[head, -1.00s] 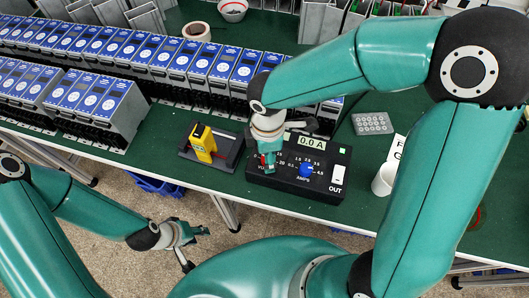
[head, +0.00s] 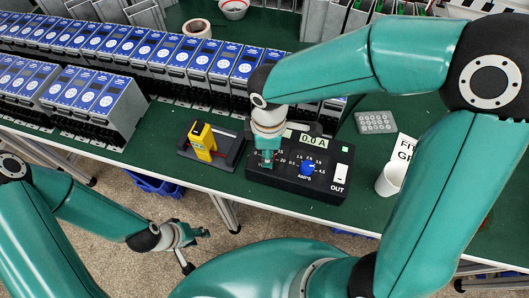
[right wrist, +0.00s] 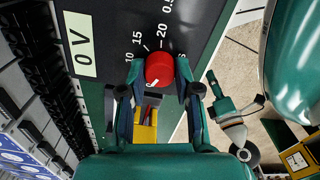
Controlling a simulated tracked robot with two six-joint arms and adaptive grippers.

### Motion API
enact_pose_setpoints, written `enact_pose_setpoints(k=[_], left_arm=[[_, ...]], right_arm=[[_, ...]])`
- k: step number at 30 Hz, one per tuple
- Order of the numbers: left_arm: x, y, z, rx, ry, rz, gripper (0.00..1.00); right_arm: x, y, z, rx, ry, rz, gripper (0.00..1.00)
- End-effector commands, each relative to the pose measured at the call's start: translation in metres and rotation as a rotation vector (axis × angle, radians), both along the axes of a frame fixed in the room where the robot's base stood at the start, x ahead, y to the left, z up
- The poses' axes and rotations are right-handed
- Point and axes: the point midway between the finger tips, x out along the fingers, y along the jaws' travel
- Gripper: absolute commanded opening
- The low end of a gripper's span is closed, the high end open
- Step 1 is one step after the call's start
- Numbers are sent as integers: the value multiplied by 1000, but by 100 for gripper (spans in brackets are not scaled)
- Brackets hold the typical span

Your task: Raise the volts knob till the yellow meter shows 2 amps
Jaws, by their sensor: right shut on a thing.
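The black supply box (head: 325,178) stands on the bench with a display reading 0.0 A and a blue amps knob (head: 307,168). The right wrist view shows its other display at 0 V, and the red volts knob (right wrist: 158,68). My right gripper (right wrist: 154,88) is shut on the red knob, one finger on each side; in the head view it covers the knob. My left gripper (head: 197,250) is open and empty, off the bench's front edge.
Blue-fronted starter units (head: 105,103) stand in rows at the back left. A grey keypad-like block (head: 376,122) and a white cup (head: 391,180) are right of the box. Some green bench top is bare left of the meter.

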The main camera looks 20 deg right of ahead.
Motion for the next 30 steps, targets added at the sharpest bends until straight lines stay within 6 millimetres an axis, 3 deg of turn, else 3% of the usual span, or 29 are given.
enact_pose_setpoints(k=[15, 30], left_arm=[[0, 0, -29, 0, 0, 0, 40], [0, 0, -33, 0, 0, 0, 40]], right_arm=[[-2, -1, -2, -4, 5, -369, 0], [-3, -1, -1, -7, 8, -457, 0]])
